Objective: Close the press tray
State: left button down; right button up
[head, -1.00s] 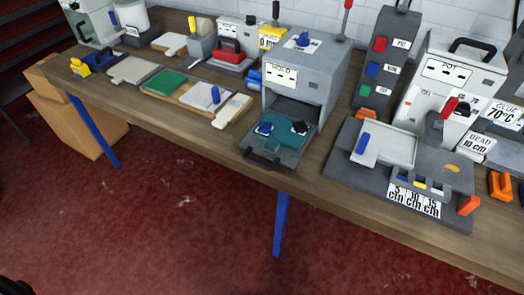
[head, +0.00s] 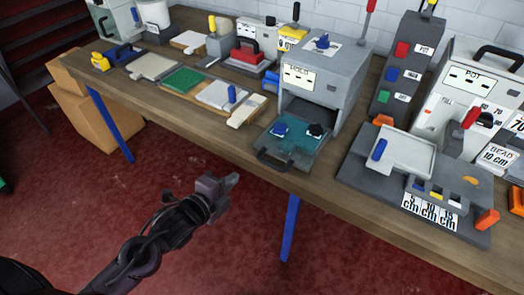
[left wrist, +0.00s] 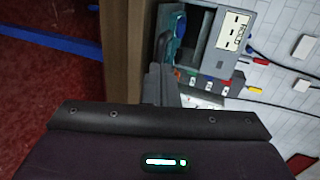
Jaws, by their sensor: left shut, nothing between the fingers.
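The press tray (head: 277,152) sticks out from the front opening of the grey press (head: 342,68). It carries a teal pad (head: 302,143) with a blue knob and a black knob, and has a dark handle (head: 272,161) at its front. My left gripper (head: 234,179) is shut and empty. It is in front of the table edge, below and left of the handle, apart from it. In the left wrist view, the press (left wrist: 226,40) and part of the teal pad (left wrist: 180,24) show turned sideways beyond the gripper. My right gripper is not in view.
Right of the press stand a button panel (head: 403,68) and a grey fixture (head: 420,200) with a pale tray. The floor before the table is clear.

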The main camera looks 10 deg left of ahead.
pick_arm(q)
jog(key=r, duration=0.2)
jog(key=p, duration=0.4)
send_near(268, 146)
jog(key=shift+m, duration=0.3)
jog(key=x, duration=0.6)
jog(key=shift+w+d+f, duration=0.1)
jog(key=shift+w, duration=0.05)
